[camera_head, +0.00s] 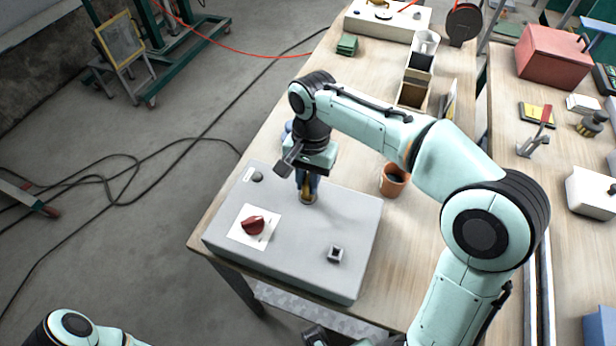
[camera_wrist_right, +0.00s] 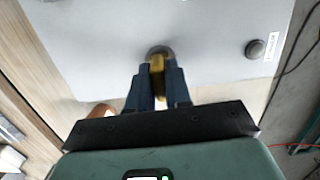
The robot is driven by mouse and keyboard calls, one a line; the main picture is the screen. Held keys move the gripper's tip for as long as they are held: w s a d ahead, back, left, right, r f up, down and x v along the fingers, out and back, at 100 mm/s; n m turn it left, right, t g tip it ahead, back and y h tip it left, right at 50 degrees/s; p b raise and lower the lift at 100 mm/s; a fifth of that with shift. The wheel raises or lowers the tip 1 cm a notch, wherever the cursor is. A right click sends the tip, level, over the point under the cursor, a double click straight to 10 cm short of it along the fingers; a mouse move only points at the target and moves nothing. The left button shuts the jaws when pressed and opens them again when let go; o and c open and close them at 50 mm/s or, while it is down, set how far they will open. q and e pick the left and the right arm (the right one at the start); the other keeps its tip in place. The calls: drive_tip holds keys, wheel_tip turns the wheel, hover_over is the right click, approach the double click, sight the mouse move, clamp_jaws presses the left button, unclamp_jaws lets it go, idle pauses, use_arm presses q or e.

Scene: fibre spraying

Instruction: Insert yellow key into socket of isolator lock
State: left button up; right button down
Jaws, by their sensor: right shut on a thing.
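The isolator lock is a flat grey box (camera_head: 290,262) on the wooden table, with a red rotary knob (camera_head: 253,225) on a white plate and a small square socket (camera_head: 335,254) at its front right. My right gripper (camera_head: 306,188) points down over the back part of the box and is shut on the yellow key (camera_wrist_right: 157,66). The key's lower end is at a round socket (camera_wrist_right: 160,50) on the box top. The fingers hide part of the key, so I cannot tell how deep it sits. My left gripper's fingers are not visible.
A brown cup (camera_head: 393,181) stands just right of the box. A small round button (camera_head: 257,176) is at the box's back left. The table between is mostly clear.

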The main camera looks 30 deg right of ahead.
drive_tip(key=c, duration=1)
unclamp_jaws()
drive_tip(key=shift+o, duration=0.2)
use_arm(q)
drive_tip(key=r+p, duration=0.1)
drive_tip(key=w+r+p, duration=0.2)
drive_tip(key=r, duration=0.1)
drive_tip(key=shift+p, duration=0.3)
use_arm(e)
wheel_tip(320, 180, up, 13)
drive_tip(key=w+d, duration=0.1)
drive_tip(key=shift+d, duration=0.1)
